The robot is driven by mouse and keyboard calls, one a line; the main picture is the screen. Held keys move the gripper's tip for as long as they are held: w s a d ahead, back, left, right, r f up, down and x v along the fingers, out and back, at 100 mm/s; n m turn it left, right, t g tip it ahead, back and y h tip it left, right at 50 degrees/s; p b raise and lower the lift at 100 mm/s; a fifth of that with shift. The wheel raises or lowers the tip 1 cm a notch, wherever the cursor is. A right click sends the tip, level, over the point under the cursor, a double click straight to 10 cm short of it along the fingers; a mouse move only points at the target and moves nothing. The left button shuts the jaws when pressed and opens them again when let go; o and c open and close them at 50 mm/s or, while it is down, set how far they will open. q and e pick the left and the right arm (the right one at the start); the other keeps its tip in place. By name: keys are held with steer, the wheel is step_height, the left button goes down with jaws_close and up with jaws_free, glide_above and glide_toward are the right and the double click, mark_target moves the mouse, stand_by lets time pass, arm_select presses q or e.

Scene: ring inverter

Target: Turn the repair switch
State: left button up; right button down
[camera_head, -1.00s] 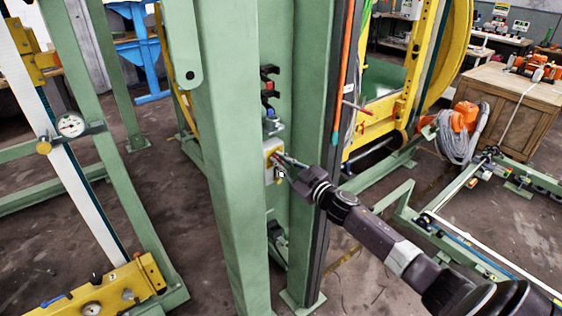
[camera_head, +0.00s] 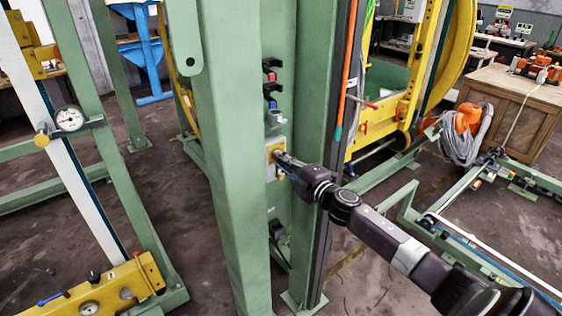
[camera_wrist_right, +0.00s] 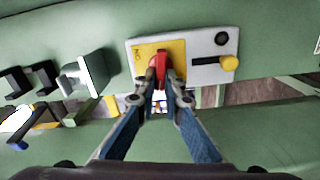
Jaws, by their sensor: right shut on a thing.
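The repair switch is a red knob (camera_wrist_right: 159,68) on a yellow square of a light grey panel (camera_wrist_right: 205,75) in the right wrist view. The knob stands roughly upright in that picture. The panel also shows in the head view (camera_head: 269,149), on the green column. My right gripper (camera_wrist_right: 167,82) has its two fingertips closed on the red knob, one on each side. In the head view the right gripper (camera_head: 280,158) reaches the panel from the right and partly hides it. My left gripper is in neither view.
A green upright (camera_head: 312,130) stands close beside my right gripper. A wooden crate (camera_head: 515,105) stands far right.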

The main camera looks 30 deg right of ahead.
steer(key=shift+n, duration=1)
steer(key=shift+b, duration=0.3)
steer(key=c, duration=2)
jaws_free()
steer(key=shift+f, duration=0.1)
steer(key=shift+c, duration=0.2)
steer(key=shift+f, duration=0.1)
steer(key=s, duration=1.2)
steer(key=shift+d, duration=0.45)
